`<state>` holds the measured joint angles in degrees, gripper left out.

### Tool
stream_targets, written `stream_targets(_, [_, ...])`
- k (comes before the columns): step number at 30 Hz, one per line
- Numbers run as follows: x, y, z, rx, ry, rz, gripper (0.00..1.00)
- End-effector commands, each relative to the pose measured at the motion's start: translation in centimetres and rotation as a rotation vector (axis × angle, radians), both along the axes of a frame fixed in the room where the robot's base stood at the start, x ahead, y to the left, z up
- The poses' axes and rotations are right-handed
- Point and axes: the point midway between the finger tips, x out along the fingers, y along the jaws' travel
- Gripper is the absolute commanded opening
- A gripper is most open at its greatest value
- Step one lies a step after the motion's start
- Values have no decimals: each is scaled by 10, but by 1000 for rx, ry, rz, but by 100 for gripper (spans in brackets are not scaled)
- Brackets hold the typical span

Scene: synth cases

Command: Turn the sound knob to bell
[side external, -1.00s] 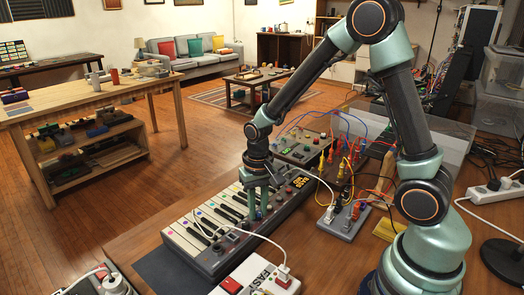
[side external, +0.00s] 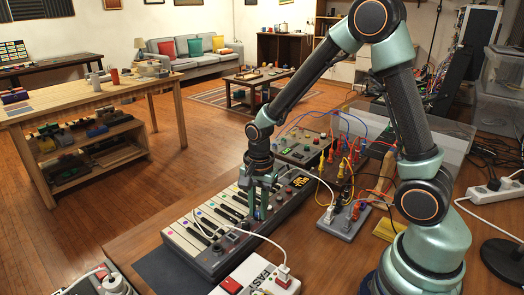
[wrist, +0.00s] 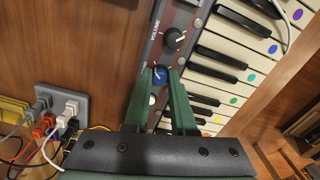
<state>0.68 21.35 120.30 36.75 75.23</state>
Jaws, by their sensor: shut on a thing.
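The electronic keyboard (side external: 203,259) lies at an angle on the wooden desk; its white keys carry coloured dots. In the wrist view its panel (wrist: 190,15) holds a black knob (wrist: 174,38) beside the word VOLUME and a blue knob (wrist: 160,77). My gripper (side external: 257,214) is down at the panel, its green fingers around the blue knob. In the wrist view my gripper (wrist: 160,73) is shut on that knob. The knob's label and pointer are too hidden to read. The yellow display (side external: 300,182) is lit, its text too small to read.
A white box with a red switch (side external: 231,285) stands close in front of the keyboard. Patch boxes with cables (side external: 341,222) stand to its right, and a white cable crosses the keyboard. A power strip (side external: 497,189) lies at the far right.

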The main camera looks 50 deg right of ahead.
Motion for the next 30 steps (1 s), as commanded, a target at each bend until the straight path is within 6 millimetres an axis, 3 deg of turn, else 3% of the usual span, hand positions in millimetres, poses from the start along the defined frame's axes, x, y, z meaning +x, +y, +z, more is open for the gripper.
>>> stream_targets(9, [2,1,1,4,-7,-109,0])
stream_targets(24, [2,1,1,4,-7,-125,0])
stream_targets(25, [2,1,1,4,-7,-125,28])
stream_targets(26, [2,1,1,4,-6,-125,37])
stream_targets(30, [1,1,1,4,-5,-126,37])
